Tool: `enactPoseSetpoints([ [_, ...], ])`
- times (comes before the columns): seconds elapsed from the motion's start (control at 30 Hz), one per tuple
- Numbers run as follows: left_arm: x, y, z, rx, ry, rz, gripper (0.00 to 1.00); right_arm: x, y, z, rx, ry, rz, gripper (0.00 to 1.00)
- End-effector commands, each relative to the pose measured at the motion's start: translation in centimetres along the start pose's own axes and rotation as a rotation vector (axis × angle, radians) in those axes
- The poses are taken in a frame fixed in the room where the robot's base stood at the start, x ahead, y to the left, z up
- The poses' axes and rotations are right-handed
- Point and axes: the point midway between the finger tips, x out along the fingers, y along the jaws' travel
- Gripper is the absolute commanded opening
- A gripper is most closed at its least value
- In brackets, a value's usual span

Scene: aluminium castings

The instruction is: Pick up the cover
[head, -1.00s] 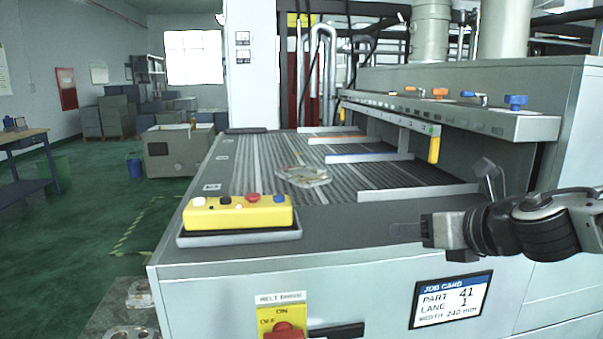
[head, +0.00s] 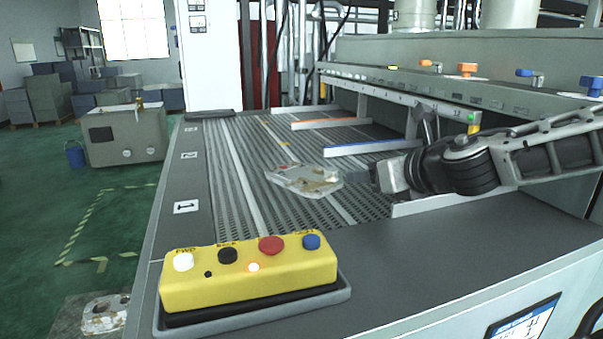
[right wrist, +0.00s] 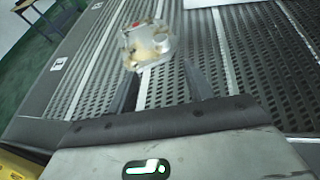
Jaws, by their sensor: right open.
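The cover (head: 304,180) is a pale, flat aluminium casting with brownish patches. It lies on the slatted conveyor belt (head: 235,165), left of my right gripper (head: 362,181) in the head view. In the right wrist view the cover (right wrist: 147,45) shows beyond the two dark fingers (right wrist: 160,88), roughly between them and a little left. The right gripper is open and empty, apart from the cover. Its fingertips are hard to make out in the head view. My left gripper is not in view.
A yellow button box (head: 250,276) stands on the near edge of the machine. An orange-topped divider (head: 330,123) and a blue-topped divider (head: 372,147) reach over the belt. A rail with clamp knobs (head: 430,95) runs along the right side. Another casting (head: 105,314) lies at lower left.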

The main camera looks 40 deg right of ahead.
Motion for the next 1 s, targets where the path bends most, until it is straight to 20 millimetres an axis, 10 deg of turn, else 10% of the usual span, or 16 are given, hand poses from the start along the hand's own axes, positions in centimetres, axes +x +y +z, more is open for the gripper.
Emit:
enactPoseSetpoints([
  [0.3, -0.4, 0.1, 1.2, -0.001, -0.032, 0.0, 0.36, 5.5, 0.0, -0.1, 0.003, 0.004, -0.001, 0.52],
  [1.0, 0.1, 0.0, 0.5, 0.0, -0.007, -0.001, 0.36, 10.9, -0.4, 0.2, 0.001, 0.005, -0.003, 0.52],
])
